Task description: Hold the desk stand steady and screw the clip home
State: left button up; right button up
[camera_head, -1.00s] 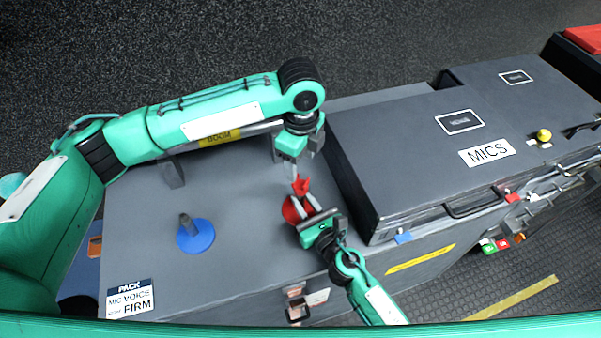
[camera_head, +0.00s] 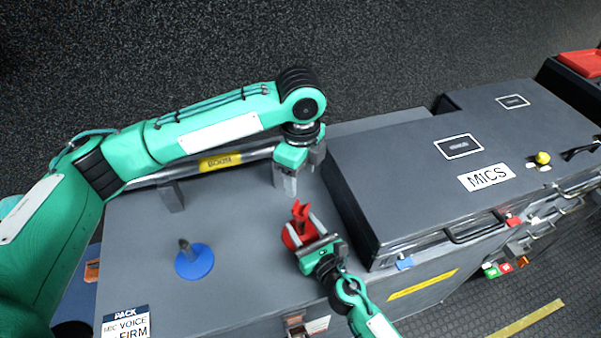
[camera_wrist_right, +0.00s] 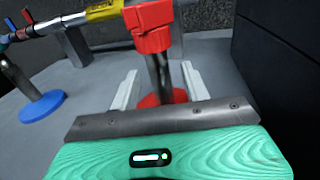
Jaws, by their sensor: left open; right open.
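The desk stand has a round red base (camera_head: 289,240) and a grey post (camera_wrist_right: 160,75). My right gripper (camera_head: 309,229) is low at the stand, open, with one finger on each side of the post; I see gaps beside the post in the wrist view. My left gripper (camera_head: 295,182) is open and empty, pointing down just behind the clip in the head view, apart from it.
A second stand with a blue base (camera_head: 194,262) stands to the left on the grey case top (camera_head: 240,270). A boom pole (camera_head: 245,157) lies along the back. The raised MICS case (camera_head: 400,180) is close on the right. The top between the stands is clear.

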pick_arm(q)
notch_tip(320, 180, down, 4)
jog(key=b, duration=0.4)
pick_arm(e)
jog(key=v, duration=1.2)
jog(key=shift+f, duration=0.15)
pick_arm(q)
jog(key=shift+f+b, duration=0.3)
jog(key=shift+f, duration=0.05)
pick_arm(e)
jog(key=shift+v, duration=0.9)
jog(key=shift+r, duration=0.2)
pick_arm(q)
jog(key=shift+s, duration=0.1)
pick_arm(e)
jog(key=shift+s, duration=0.1)
